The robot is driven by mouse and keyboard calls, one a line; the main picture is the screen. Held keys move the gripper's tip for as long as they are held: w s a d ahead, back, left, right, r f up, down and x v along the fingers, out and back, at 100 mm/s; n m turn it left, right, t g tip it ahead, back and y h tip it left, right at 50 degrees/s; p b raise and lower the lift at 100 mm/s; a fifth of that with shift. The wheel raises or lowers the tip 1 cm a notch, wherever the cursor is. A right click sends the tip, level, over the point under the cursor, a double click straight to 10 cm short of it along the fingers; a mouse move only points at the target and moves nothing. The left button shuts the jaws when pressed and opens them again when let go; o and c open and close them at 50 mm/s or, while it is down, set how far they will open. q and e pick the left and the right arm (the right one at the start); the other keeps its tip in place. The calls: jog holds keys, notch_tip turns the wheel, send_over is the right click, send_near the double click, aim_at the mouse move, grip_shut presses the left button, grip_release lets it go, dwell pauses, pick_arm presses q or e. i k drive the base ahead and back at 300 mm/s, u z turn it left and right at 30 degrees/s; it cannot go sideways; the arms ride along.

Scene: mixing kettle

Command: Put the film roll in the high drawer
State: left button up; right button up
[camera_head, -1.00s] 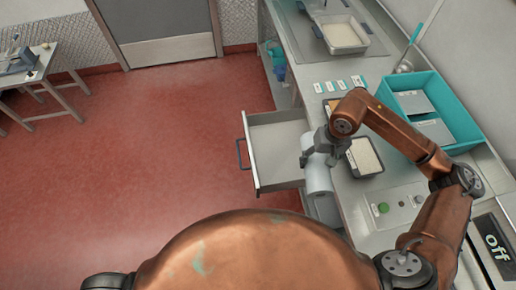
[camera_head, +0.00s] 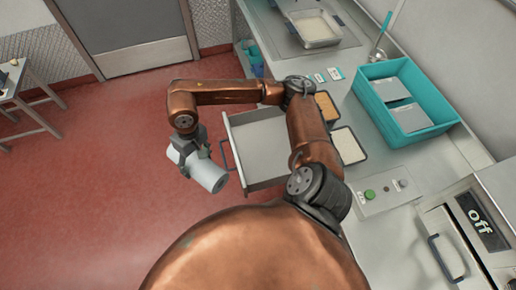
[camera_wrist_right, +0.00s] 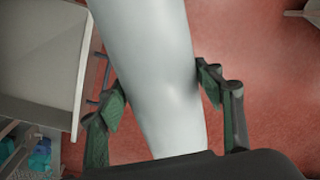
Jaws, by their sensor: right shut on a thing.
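The film roll, a pale white-grey cylinder (camera_head: 207,174), is held by my right gripper (camera_head: 196,158) above the red floor, left of the open drawer. In the right wrist view the film roll (camera_wrist_right: 160,75) lies between the two green-padded fingers of my right gripper (camera_wrist_right: 160,95). The open drawer (camera_head: 262,148) is pulled out from the counter, and its visible inside looks empty. My right arm covers part of its back end. The drawer also shows at the left of the right wrist view (camera_wrist_right: 38,62). My left gripper is not in view.
The counter (camera_head: 290,62) runs along the right with a teal crate (camera_head: 445,113), a metal tray (camera_head: 318,30) and two small trays of contents near my arm. A panel with a green button (camera_head: 370,194) is nearer me. Open floor (camera_head: 90,200) lies to the left.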

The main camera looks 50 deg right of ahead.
aim_at(267, 150)
jog(key=k, duration=0.45)
jog(key=z, duration=0.75)
jog(key=i, duration=0.5)
